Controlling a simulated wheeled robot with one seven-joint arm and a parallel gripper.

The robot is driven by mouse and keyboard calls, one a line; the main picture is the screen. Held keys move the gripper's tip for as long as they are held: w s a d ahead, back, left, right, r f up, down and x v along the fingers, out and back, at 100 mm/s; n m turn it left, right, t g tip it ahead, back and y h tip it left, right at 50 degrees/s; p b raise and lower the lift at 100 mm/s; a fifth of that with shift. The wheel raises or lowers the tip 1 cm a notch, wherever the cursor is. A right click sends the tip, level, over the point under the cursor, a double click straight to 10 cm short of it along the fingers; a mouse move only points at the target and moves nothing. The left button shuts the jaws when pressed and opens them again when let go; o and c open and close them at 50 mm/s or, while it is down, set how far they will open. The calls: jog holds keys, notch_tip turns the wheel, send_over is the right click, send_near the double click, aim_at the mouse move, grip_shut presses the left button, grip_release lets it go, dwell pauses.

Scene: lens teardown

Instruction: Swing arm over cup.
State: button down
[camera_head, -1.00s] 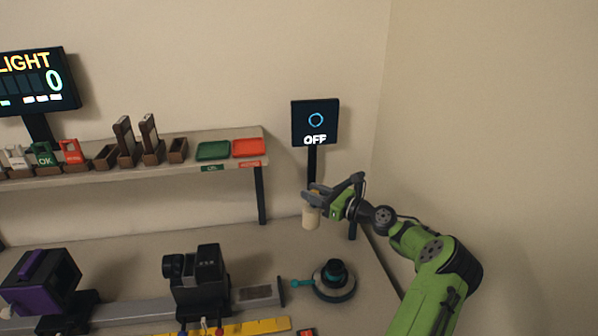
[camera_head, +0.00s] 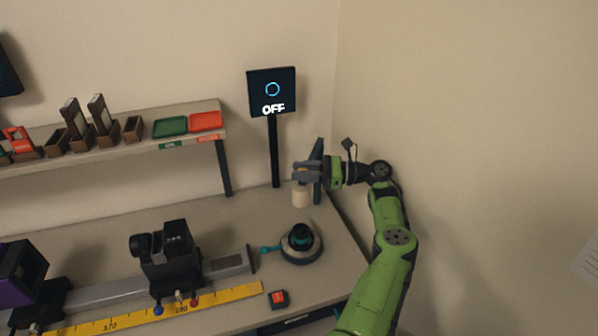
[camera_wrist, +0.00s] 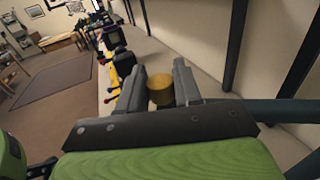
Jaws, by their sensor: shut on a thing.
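My gripper (camera_head: 302,172) is at the right end of the bench, shut on a pale beige cylinder (camera_head: 301,195) that hangs below the fingers. In the wrist view the cylinder looks yellow-brown (camera_wrist: 160,88) and sits between the two grey fingers. A round dark fixture with a cup-like top and a teal ring (camera_head: 301,240) stands on the bench, with a teal handle to its left. In the head view the held cylinder appears above this fixture, with a gap between them. I cannot tell whether it is directly over it in depth.
A display reading OFF (camera_head: 272,92) stands on a post behind the gripper. A rail with a black holder (camera_head: 168,257) lies left of the fixture, with a yellow ruler (camera_head: 225,295) and a red-topped block (camera_head: 278,299) in front. The shelf carries green (camera_head: 170,127) and red trays (camera_head: 205,121).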

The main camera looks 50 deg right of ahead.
jog(key=c, duration=0.9)
grip_release()
jog(key=shift+s, duration=0.15)
notch_tip(320, 180, up, 10)
jog(key=shift+p, duration=0.5)
